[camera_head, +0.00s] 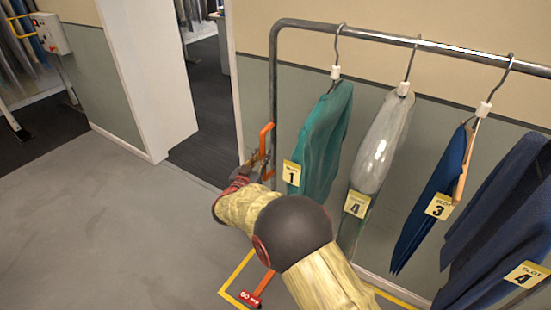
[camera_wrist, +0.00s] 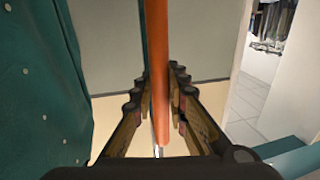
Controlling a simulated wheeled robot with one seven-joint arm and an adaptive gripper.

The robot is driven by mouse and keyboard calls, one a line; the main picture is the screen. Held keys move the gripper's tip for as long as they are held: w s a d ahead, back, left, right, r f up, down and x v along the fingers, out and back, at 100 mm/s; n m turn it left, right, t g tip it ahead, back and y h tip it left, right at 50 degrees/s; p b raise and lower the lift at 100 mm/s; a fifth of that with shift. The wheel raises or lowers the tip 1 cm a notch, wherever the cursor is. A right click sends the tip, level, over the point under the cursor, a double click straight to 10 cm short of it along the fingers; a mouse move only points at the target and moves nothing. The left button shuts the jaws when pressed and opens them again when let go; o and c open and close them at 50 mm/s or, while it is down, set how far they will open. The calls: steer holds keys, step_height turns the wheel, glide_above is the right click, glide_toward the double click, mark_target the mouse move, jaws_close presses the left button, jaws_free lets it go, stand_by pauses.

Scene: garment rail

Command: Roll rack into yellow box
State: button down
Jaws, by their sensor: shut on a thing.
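The garment rack (camera_head: 275,75) has a grey metal frame with a top rail running to the right. My gripper (camera_head: 262,168) is shut on the orange handle (camera_head: 266,138) on the rack's left upright. In the wrist view, the orange handle (camera_wrist: 157,60) runs upright between my two fingers (camera_wrist: 160,105). A yellow outline (camera_head: 237,268) is on the floor below my arm, with a corner showing at left. Another yellow stretch shows at lower right. My arm hides much of the rack's base, so I cannot tell how the base sits against the outline.
Several garments hang on the rail: a teal one (camera_head: 325,140), a clear-bagged one (camera_head: 383,145), and blue ones (camera_head: 435,195). A red "GO" piece (camera_head: 251,299) is low by the outline. A wall stands close behind. Grey floor (camera_head: 110,230) at left is clear; a doorway opens beyond.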

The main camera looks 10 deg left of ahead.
steer(key=w+a+p, duration=0.1)
steer(key=w+a, duration=0.2)
steer(key=a, duration=0.6)
steer(key=c, duration=1.8)
jaws_free()
steer(key=shift+d, duration=0.1)
steer(key=shift+o, duration=0.2)
steer(key=s+a, duration=0.1)
steer(key=s, duration=1)
steer(key=shift+s+a, duration=0.35)
steer(key=shift+a, duration=0.05)
